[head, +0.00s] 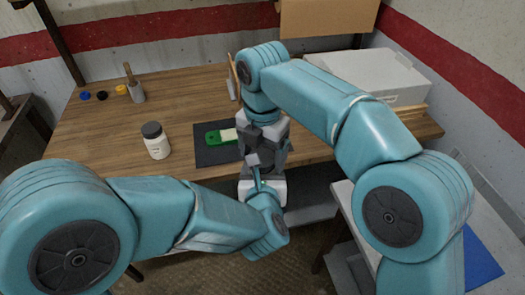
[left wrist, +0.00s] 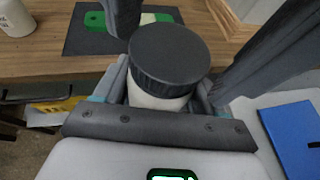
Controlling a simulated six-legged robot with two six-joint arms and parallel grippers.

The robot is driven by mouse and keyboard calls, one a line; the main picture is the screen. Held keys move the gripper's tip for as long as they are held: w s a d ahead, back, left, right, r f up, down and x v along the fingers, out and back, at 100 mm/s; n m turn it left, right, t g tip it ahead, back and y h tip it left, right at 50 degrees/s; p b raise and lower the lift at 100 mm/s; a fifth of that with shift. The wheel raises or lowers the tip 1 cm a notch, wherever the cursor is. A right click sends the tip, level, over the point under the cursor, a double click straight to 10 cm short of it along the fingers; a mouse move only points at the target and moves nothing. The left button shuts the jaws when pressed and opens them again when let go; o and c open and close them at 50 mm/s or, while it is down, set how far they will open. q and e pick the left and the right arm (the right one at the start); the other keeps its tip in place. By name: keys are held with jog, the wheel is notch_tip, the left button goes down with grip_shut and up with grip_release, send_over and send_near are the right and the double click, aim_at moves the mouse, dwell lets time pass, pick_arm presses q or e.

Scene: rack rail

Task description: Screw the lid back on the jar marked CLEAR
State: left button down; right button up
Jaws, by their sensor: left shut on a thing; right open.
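A white jar (left wrist: 160,99) with a dark ribbed lid (left wrist: 168,52) on top stands between my left gripper's fingers in the left wrist view. My left gripper (left wrist: 158,90) is shut on this jar's body. My right gripper (head: 256,163) is above it in the head view, pointing down. Its two dark fingers are apart, one on each side of the lid; whether they touch it I cannot tell. No marking shows on the held jar, and how tightly the lid sits cannot be told. A second white jar (head: 157,149) with a dark lid stands on the table; its label is unreadable.
A dark mat (head: 212,157) on the wooden table (head: 190,100) holds a green object (head: 214,137). Blue, black and yellow discs and a grey cup (head: 136,93) stand at the back left. A white box (head: 375,75) is at the back right. A blue item (left wrist: 293,138) lies right.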

jog(key=c, duration=1.1)
jog(key=shift+o, duration=0.2)
jog(key=m, duration=2.4)
jog(key=o, duration=1.2)
jog(key=shift+c, duration=0.2)
